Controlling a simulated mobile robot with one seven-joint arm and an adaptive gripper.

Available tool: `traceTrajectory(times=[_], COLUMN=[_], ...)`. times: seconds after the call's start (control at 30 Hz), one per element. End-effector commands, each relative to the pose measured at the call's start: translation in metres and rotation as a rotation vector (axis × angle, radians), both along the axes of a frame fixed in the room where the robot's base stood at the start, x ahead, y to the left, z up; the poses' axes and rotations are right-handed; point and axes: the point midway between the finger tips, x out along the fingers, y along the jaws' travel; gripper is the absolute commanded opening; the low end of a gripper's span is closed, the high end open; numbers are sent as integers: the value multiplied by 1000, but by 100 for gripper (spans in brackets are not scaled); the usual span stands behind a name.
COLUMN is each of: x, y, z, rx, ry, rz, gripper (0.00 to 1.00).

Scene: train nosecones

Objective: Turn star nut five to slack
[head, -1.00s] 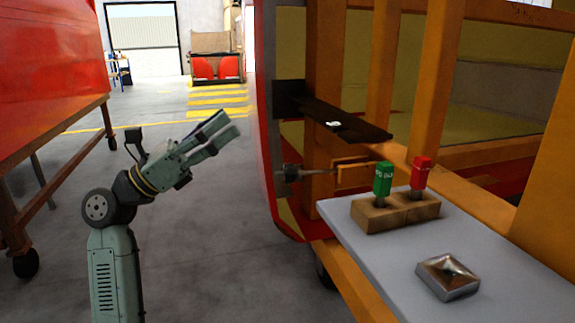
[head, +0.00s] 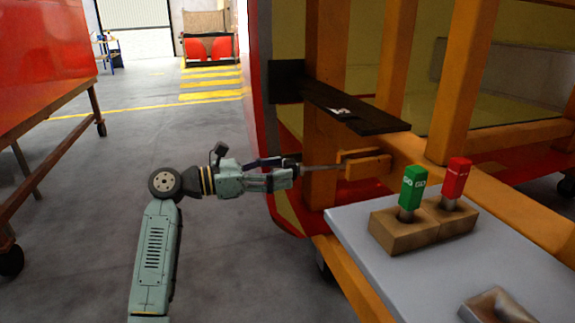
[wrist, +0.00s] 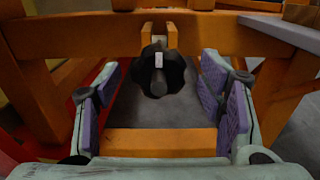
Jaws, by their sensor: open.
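A black star nut (wrist: 175,75) sits on a threaded bolt end (wrist: 159,82) in the middle of the wrist view. A small white mark shows on it; I cannot read a number. In the head view, my gripper (head: 293,172) points right at the bolt shaft (head: 322,167), which runs to an orange bracket (head: 366,165). There the nut is mostly hidden by the fingers.
A dark flat plate (head: 345,108) juts out above the bolt. A grey table (head: 480,270) at right holds a wooden block (head: 400,232) with green (head: 412,185) and red (head: 456,177) handled tools, and a metal piece (head: 495,305).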

Motion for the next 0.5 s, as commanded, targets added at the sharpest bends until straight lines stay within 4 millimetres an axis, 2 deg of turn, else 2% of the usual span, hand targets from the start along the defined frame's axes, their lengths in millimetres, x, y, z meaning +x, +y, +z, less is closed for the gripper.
traceTrajectory(times=[0.03, 0.2, 0.5], x=[2, 7, 9], y=[-8, -24, -28], z=[1, 1, 0], rx=[0, -1, -1], ry=[0, 0, 0], rz=[-2, -1, 1], gripper=[62, 62, 62])
